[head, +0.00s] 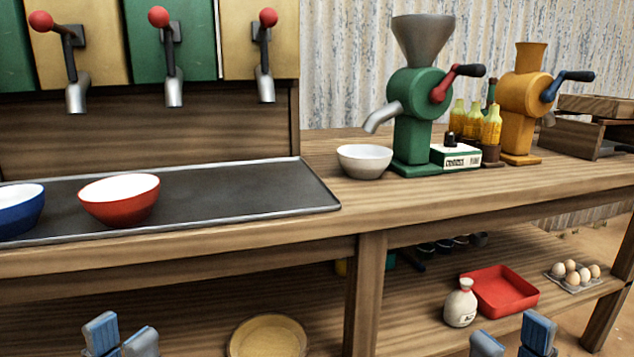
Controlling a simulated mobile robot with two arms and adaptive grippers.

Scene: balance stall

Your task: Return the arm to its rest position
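My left gripper (121,336) shows at the bottom edge of the head view, left of centre. Its two blue-grey fingers stand apart with nothing between them. My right gripper (512,338) shows at the bottom edge, right of centre. Its fingers are also apart and empty. Both grippers appear in front of the wooden stall, low in the picture, with only their finger ends in view. The rest of both arms is out of the picture.
A black tray (240,196) on the counter holds a red bowl (120,205) and a blue bowl (22,212). A white bowl (364,164) stands by a green grinder (411,120). The lower shelf holds a yellow round dish (267,338), red tray (503,290), sack (460,303) and eggs (573,273).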

